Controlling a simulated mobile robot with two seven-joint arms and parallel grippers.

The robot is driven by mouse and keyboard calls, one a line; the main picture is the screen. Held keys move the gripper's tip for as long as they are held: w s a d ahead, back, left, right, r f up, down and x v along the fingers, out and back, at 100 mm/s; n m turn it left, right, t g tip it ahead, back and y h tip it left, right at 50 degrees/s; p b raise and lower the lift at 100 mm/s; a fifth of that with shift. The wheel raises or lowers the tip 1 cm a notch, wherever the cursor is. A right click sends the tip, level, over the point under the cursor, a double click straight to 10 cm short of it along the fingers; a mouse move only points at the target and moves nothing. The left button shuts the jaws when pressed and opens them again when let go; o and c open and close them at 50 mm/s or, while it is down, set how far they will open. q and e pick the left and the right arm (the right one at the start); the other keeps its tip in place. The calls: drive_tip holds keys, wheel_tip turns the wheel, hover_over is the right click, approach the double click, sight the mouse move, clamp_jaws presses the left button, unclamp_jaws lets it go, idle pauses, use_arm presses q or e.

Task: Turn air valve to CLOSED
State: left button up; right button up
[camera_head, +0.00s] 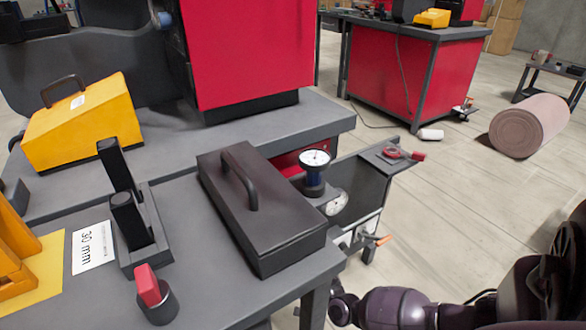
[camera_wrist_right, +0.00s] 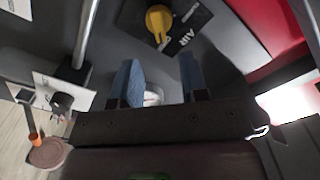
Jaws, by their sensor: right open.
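The air valve (camera_wrist_right: 158,20) shows in the right wrist view as a yellow handle near the top edge, beside a dark plate marked AIR (camera_wrist_right: 188,24). No OPEN or CLOSED marking is readable, so I cannot tell the valve's setting. My right gripper (camera_wrist_right: 158,76) is open, with its two blue fingers apart. The valve lies beyond the fingertips, apart from them, roughly in line with the gap. A small pale round thing (camera_wrist_right: 153,95) shows between the fingers. I cannot make out the valve or the right gripper in the head view. My left gripper is in neither view.
A metal post (camera_wrist_right: 86,35) and a black knob (camera_wrist_right: 62,101) stand left of the fingers. A red panel (camera_wrist_right: 255,25) is at right. In the head view, a dark lidded box (camera_head: 285,225) and a gauge (camera_head: 315,158) stand near the bench edge.

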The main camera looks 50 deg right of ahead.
drive_tip(key=b+x, duration=0.1)
drive_tip(key=x, duration=0.5)
drive_tip(key=shift+w+b, duration=0.25)
drive_tip(key=shift+b, duration=0.05)
clamp_jaws()
